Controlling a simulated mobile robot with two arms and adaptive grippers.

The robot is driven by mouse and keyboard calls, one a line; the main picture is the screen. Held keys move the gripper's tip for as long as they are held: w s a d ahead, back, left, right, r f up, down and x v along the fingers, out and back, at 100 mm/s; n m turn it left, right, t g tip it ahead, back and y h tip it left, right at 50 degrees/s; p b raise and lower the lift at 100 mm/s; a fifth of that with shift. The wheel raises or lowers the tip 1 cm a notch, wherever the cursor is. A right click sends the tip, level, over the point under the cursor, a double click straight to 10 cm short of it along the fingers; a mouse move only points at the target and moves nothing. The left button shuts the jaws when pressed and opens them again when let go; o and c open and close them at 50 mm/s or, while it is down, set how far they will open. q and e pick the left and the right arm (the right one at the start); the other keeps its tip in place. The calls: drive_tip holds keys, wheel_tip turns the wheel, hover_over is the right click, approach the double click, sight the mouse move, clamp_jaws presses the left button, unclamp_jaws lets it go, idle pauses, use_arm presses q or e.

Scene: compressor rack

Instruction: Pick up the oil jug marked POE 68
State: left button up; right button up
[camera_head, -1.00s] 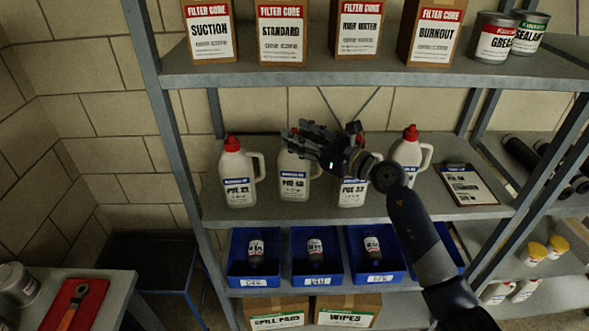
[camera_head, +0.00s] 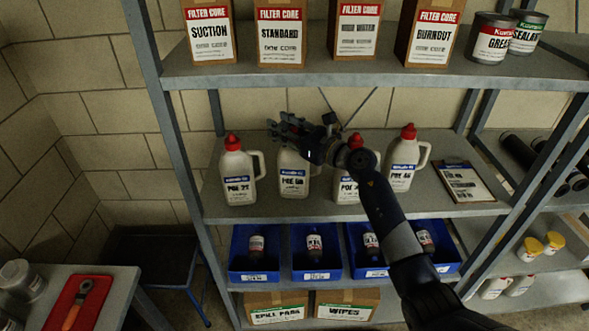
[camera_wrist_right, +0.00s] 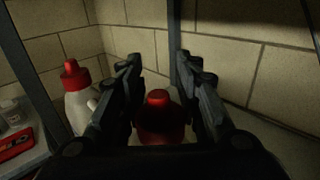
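A white oil jug whose small label appears to read POE 68 (camera_head: 293,183) stands upright on the middle shelf, second from the left. My right gripper (camera_head: 279,128) is over its top and hides its cap in the head view. In the right wrist view my right gripper (camera_wrist_right: 158,72) is open, with its two fingers apart on either side of a red cap (camera_wrist_right: 158,98). I cannot tell whether the fingers touch the jug. My left gripper is not in view.
Jug POE 22 (camera_head: 239,175) stands close on the left. Another jug (camera_head: 345,190) is partly behind my right arm, and one (camera_head: 402,168) stands further right by a clipboard (camera_head: 464,181). The upper shelf (camera_head: 330,72) with filter boxes is above; blue bins (camera_head: 315,273) are below.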

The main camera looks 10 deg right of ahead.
drive_tip(key=shift+a, duration=0.1)
clamp_jaws()
drive_tip(key=shift+r, duration=0.2)
drive_tip(key=shift+r, duration=0.1)
